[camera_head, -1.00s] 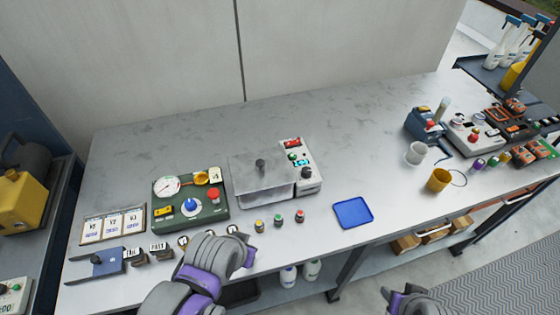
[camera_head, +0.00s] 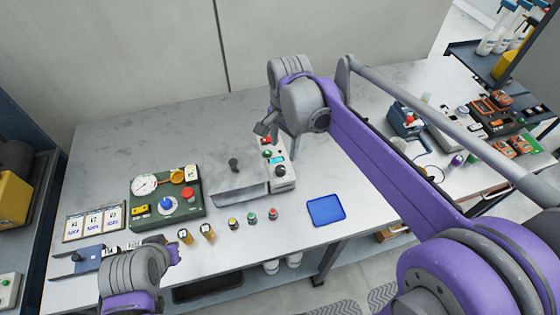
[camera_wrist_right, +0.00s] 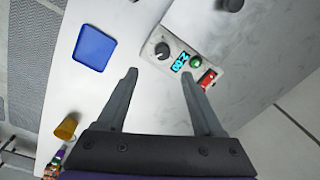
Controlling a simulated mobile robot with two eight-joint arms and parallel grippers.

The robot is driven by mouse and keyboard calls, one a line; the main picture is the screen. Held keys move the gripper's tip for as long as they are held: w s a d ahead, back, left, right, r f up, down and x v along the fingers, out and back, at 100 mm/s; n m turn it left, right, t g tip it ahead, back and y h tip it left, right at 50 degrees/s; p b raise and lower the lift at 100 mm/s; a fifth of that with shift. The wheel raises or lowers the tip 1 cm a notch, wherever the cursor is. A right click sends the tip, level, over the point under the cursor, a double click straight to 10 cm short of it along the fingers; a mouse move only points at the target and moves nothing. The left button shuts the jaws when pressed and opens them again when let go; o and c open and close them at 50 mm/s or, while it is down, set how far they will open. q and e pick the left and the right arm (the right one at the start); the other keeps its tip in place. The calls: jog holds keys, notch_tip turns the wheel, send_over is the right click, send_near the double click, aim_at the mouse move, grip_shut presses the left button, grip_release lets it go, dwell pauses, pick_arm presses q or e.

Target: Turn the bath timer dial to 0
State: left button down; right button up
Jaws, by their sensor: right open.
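The bath timer dial (camera_wrist_right: 161,51) is a dark round knob on a white control box, beside a lit cyan display (camera_wrist_right: 181,62). The display's digits are too small to read surely. In the head view the dial (camera_head: 280,171) sits at the near end of the box, right of a lidded metal bath (camera_head: 228,184). My right gripper (camera_wrist_right: 160,72) is open and empty above the box, its fingers pointing toward the panel. The dial shows beyond and between the fingertips, apart from them. In the head view the right gripper (camera_head: 265,128) is partly hidden.
A green button (camera_wrist_right: 196,62) and red switch (camera_wrist_right: 207,78) share the panel. A green gauge box (camera_head: 190,208) stands left of the bath. Several small coloured-cap bottles and a blue tray (camera_head: 326,210) lie in front. A yellow cup (camera_wrist_right: 66,128) shows in the wrist view.

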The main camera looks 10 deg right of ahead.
aim_at(281, 168)
jog(key=shift+m, duration=0.3)
jog(key=f, duration=0.7)
jog(key=w+f, duration=0.1)
jog(key=f, duration=0.2)
jog(key=shift+a+f, duration=0.2)
jog(key=shift+f, duration=0.1)
grip_shut()
